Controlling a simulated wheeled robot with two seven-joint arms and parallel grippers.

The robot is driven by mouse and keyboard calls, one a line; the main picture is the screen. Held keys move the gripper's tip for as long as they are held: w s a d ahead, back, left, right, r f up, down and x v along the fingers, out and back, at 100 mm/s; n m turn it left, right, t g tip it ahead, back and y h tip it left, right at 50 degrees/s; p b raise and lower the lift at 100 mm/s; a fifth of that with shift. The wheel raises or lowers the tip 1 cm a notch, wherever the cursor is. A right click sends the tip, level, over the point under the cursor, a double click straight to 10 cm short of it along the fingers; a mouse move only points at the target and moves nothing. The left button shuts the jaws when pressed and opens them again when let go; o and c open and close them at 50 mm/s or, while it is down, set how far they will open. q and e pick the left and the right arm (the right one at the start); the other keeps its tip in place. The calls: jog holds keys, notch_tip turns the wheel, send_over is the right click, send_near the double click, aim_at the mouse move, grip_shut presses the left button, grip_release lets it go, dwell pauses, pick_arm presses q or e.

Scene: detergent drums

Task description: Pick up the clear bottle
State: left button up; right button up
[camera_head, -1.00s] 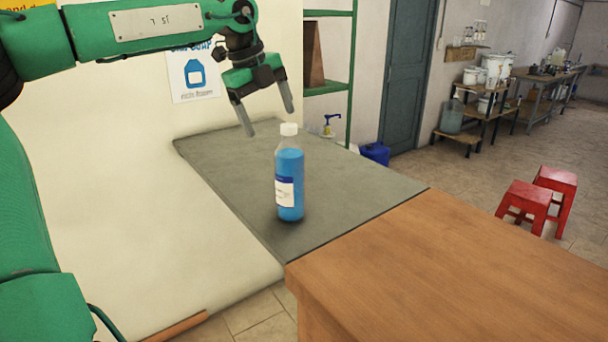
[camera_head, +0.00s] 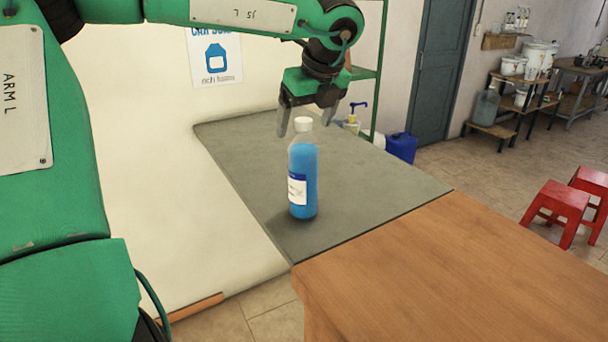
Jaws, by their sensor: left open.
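A clear bottle (camera_head: 303,178) with blue liquid, a white cap and a white-and-blue label stands upright on the grey tabletop (camera_head: 370,190). My left gripper (camera_head: 305,127) comes in from the upper left and points down. Its two fingers are apart, one on each side of the cap in the picture, with nothing held. It appears behind or above the bottle; I cannot tell the exact depth, and no contact shows. My right gripper is not in view.
A wooden table (camera_head: 440,260) adjoins the grey top at the front right. A blue jug (camera_head: 401,147) and a pump bottle (camera_head: 353,122) are beyond the far edge. Red stools (camera_head: 557,208) stand at right. The grey top around the bottle is clear.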

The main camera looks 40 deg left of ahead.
aim_at(302, 138)
pick_arm(q)
jog(key=shift+a+f, duration=0.1)
jog(key=shift+f, duration=0.25)
jog(key=shift+p+x, duration=1)
jog(key=shift+x, duration=0.1)
jog(key=x, duration=0.2)
jog(key=shift+w+a+f, duration=0.2)
jog(key=shift+w+f, duration=0.05)
jog(key=shift+s+d, duration=0.1)
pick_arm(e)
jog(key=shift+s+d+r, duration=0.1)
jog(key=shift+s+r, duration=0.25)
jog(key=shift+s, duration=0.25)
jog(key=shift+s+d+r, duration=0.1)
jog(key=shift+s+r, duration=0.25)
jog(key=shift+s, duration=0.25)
pick_arm(q)
jog(key=shift+c, duration=1.3)
jog(key=c, duration=1.4)
grip_shut()
jog(key=shift+r, duration=0.1)
